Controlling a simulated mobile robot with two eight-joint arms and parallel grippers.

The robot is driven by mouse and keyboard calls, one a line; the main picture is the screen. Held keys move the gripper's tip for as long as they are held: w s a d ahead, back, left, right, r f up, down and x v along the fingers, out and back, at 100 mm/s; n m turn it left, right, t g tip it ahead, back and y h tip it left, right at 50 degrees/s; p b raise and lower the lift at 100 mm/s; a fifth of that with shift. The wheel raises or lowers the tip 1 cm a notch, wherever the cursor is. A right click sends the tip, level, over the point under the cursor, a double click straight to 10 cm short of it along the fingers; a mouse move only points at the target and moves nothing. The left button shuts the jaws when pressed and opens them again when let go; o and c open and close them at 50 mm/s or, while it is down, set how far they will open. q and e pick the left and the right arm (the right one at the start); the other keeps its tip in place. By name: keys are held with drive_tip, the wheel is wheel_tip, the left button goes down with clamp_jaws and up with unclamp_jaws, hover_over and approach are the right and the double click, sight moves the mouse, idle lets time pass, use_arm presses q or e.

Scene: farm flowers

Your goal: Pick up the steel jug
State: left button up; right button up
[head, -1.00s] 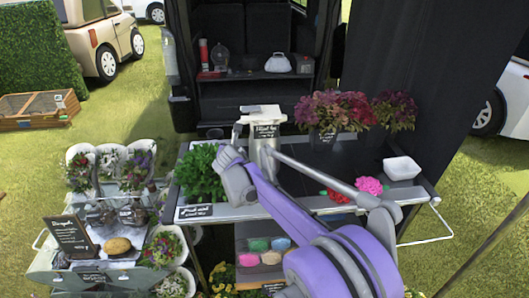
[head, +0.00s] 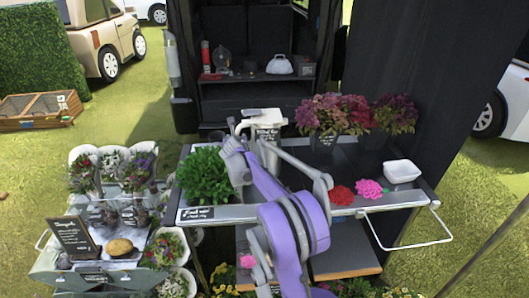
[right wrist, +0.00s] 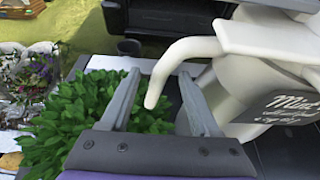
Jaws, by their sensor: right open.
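The steel jug (head: 267,128) looks pale cream and stands upright on the dark-topped cart between a leafy green plant and purple-red flowers. My right gripper (head: 236,142) is at the jug's left side. In the right wrist view its two fingers (right wrist: 157,77) are apart, and the spout's tip appears between them. I cannot tell whether either finger touches the jug. My left gripper is not in view.
The green plant (head: 204,178) stands close left of the jug. Purple-red flowers (head: 331,113) stand close right. A white bowl (head: 402,171), a red flower (head: 341,195) and a pink flower (head: 368,188) lie farther right. A flower stand (head: 70,268) is at left.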

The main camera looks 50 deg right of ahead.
drive_tip(key=shift+x, duration=1.2)
drive_tip(key=shift+s, duration=0.1)
clamp_jaws()
drive_tip(key=shift+r, duration=0.15)
idle(0.4)
